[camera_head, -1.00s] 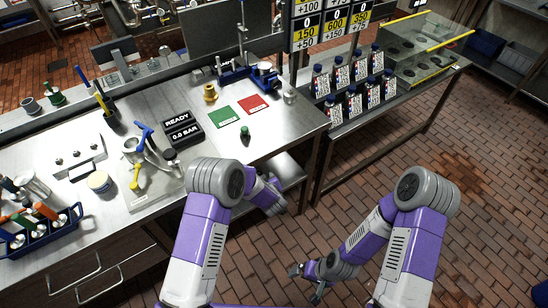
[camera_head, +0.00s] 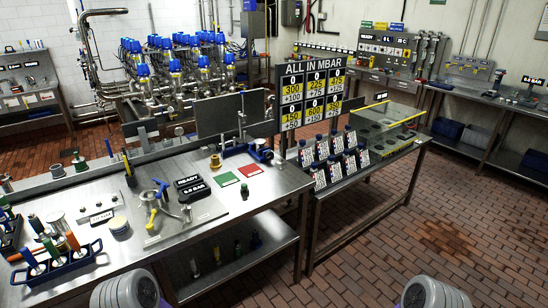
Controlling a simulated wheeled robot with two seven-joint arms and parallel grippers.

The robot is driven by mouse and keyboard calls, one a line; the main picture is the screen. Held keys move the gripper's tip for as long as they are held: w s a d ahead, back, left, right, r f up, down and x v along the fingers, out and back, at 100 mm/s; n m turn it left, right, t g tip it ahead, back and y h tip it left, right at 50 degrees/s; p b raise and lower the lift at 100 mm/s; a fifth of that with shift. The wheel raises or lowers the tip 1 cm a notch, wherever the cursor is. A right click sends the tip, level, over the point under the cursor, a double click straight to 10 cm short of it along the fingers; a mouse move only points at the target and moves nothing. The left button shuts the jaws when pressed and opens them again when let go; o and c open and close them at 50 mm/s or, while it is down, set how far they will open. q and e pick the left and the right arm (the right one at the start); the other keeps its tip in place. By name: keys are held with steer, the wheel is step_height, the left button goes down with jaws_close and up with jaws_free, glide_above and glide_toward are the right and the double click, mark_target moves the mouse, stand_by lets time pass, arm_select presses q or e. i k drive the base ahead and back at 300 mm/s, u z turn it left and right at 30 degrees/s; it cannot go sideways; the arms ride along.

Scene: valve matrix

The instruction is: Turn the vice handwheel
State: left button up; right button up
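A blue vice-like fixture (camera_head: 262,150) stands at the back right of the steel workbench (camera_head: 225,207), in front of a dark grey upright panel. A thin upright post rises beside it. Its handwheel is too small to make out clearly. Neither of my grippers is in view. Only grey joints of my two arms show at the bottom edge, well in front of the vice.
Green (camera_head: 226,179) and red (camera_head: 251,170) cards lie in front of the vice. A valve with a yellow handle (camera_head: 151,207) and a blue tool rack (camera_head: 58,263) stand left. The brick floor at right is open.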

mark_target(269, 155)
steer(key=z, duration=0.4)
steer(key=i, duration=1.4)
steer(key=z, duration=0.05)
